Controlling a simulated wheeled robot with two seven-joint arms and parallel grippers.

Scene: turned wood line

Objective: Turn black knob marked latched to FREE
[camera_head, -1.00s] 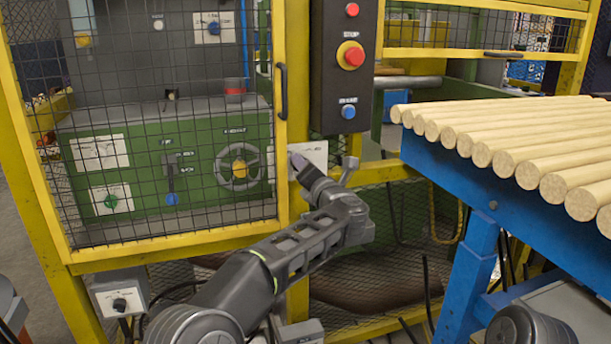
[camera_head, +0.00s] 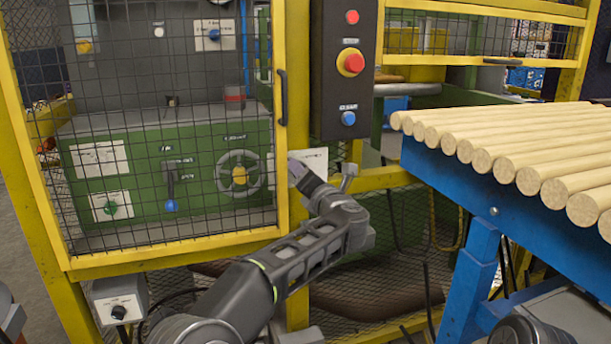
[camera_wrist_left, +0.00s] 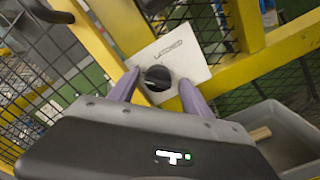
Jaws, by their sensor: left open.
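The black knob (camera_wrist_left: 157,78) sits on a white plate (camera_wrist_left: 178,52) marked LATCHED, fixed to the yellow frame, in the left wrist view. My left gripper (camera_wrist_left: 155,88) is open, with one purple-grey finger on each side of the knob; I cannot tell whether they touch it. In the head view the left gripper (camera_head: 318,178) is in front of the white plate (camera_head: 314,160) beside the mesh door, and it hides the knob there. My right gripper is not in view.
The yellow mesh door (camera_head: 170,247) with a black handle (camera_head: 282,97) is left of the plate. A dark button panel (camera_head: 345,70) hangs above it. A blue table (camera_head: 440,178) bearing several wooden rods (camera_head: 520,150) is at the right.

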